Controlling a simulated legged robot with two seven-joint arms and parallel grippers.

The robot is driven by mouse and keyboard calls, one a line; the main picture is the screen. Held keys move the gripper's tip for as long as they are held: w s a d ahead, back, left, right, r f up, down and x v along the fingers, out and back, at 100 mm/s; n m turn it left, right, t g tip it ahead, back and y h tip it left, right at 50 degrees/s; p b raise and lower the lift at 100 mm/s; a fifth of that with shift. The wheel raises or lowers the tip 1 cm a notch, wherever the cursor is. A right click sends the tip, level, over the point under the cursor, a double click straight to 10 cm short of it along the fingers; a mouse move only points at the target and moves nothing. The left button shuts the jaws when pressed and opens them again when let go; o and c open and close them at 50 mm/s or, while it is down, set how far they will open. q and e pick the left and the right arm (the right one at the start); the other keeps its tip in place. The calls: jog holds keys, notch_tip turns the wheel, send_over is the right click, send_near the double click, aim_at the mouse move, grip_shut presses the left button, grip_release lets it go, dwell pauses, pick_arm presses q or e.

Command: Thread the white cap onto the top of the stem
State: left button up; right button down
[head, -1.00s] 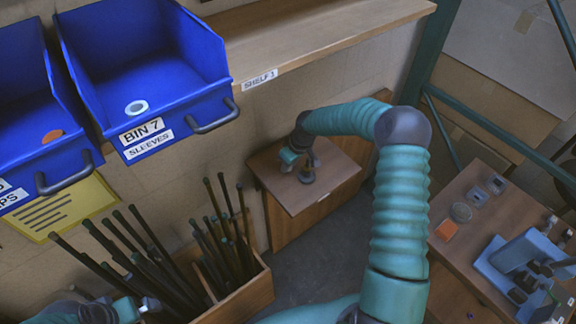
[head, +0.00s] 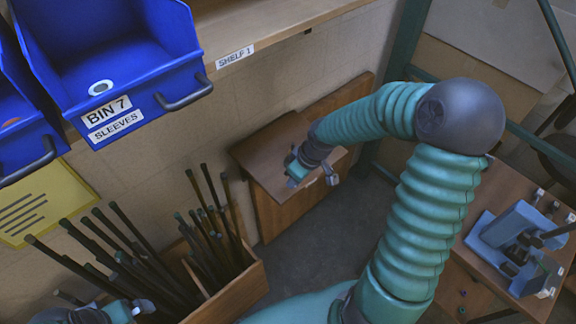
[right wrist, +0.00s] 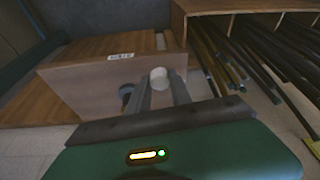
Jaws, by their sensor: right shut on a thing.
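My right gripper (head: 326,174) is over the small wooden cabinet in the head view, at the end of my teal arm. In the right wrist view its two grey fingers (right wrist: 164,90) are shut on a small white cylinder, the white cap (right wrist: 158,76). A dark round thing (right wrist: 126,91) shows just left of the fingers, apart from the cap; I cannot tell whether it belongs to the stem. The stem is not clearly visible in either view. My left gripper (head: 132,308) is at the bottom left of the head view, its jaws too unclear to read.
The wooden cabinet (head: 262,162) stands against the wall. A crate (head: 240,293) of dark rods is left of it. Blue Bin 7 (head: 150,82) hangs at upper left beside a shelf (head: 265,22). A workbench (head: 505,200) with a blue fixture (head: 515,235) is at right.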

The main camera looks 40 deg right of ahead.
jog(key=w+d+r+m+p, duration=0.1)
jog(key=w+d+r+p, duration=0.1)
jog(key=w+r+p, duration=0.1)
jog(key=w+d+r+m+h+p, duration=0.1)
jog(key=w+d+r+m+p, duration=0.1)
jog(key=w+r+p, duration=0.1)
jog(key=w+d+r+m+p, duration=0.1)
jog(key=w+d+r+p, duration=0.1)
jog(key=r+p, duration=0.3)
jog(key=shift+w+m+p, duration=0.3)
jog(key=shift+w+p, duration=0.25)
jog(key=shift+w, duration=0.1)
jog(key=shift+d+f, duration=0.15)
jog(key=shift+f+b, duration=0.7)
jog(key=shift+b, duration=0.05)
notch_tip(320, 180, down, 4)
jog(key=shift+r+b, duration=0.2)
jog(key=shift+b, duration=1.05)
jog(key=shift+r, duration=0.1)
jog(key=shift+s+f+b, duration=0.1)
jog(key=shift+f+b, duration=0.7)
jog(key=shift+f, duration=0.35)
